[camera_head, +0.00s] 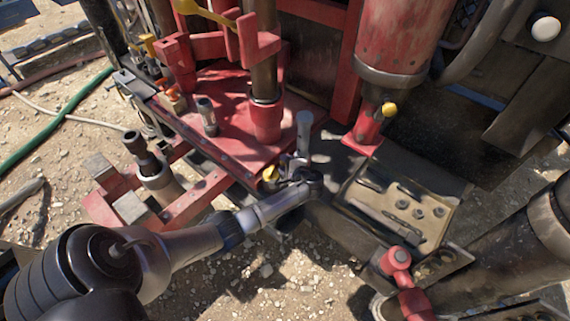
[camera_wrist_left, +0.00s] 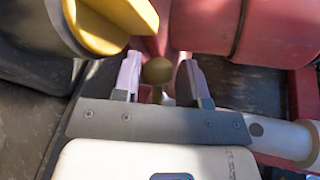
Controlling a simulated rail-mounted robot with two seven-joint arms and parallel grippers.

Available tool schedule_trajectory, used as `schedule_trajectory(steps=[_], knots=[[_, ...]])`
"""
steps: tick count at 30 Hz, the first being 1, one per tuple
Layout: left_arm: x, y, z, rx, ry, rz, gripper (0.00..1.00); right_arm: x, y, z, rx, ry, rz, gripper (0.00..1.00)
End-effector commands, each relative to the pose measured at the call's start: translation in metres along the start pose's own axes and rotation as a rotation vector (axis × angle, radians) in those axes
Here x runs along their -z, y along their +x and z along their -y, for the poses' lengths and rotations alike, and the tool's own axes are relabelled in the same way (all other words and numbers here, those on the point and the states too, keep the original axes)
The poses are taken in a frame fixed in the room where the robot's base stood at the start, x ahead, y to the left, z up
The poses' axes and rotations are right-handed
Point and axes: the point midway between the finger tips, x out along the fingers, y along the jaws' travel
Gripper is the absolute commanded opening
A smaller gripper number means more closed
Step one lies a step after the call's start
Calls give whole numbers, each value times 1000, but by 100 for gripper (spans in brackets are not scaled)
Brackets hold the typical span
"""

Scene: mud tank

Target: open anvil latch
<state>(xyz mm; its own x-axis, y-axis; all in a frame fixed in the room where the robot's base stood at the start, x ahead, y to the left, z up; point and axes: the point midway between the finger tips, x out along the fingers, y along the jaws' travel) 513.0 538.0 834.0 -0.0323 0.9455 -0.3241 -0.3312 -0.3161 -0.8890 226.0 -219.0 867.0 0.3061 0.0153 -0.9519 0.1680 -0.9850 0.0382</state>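My left arm reaches in from the lower left of the head view. Its gripper (camera_head: 298,168) is beside the front corner of the red machine deck (camera_head: 232,118), where a small yellow part (camera_head: 270,173) shows. In the left wrist view my left gripper (camera_wrist_left: 160,80) has its two fingers apart. A rounded olive-brown knob (camera_wrist_left: 158,70) shows between them, with a gap on each side. I cannot tell for sure whether this knob belongs to the anvil latch. The gripper hides what lies just behind it in the head view. My right gripper is not in view.
A large red cylinder (camera_head: 402,35) stands at the upper middle. A tray with loose metal parts (camera_head: 440,204) lies right of the gripper. A dark thick cylinder (camera_head: 505,250) is at the lower right. A yellow part (camera_wrist_left: 100,22) is close in the left wrist view. Gravel ground lies below.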

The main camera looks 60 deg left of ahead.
Motion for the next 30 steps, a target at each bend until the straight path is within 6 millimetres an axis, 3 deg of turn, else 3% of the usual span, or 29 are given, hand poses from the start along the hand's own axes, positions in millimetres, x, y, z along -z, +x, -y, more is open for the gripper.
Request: schedule_trajectory(steps=[7, 21, 30], knots=[[0, -16, 0, -1, 1, -3, 39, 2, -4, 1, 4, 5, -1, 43], [0, -104, 1, -1, -1, -2, 39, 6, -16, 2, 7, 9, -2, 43], [0, -134, 0, 0, 0, -1, 39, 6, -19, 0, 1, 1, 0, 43]])
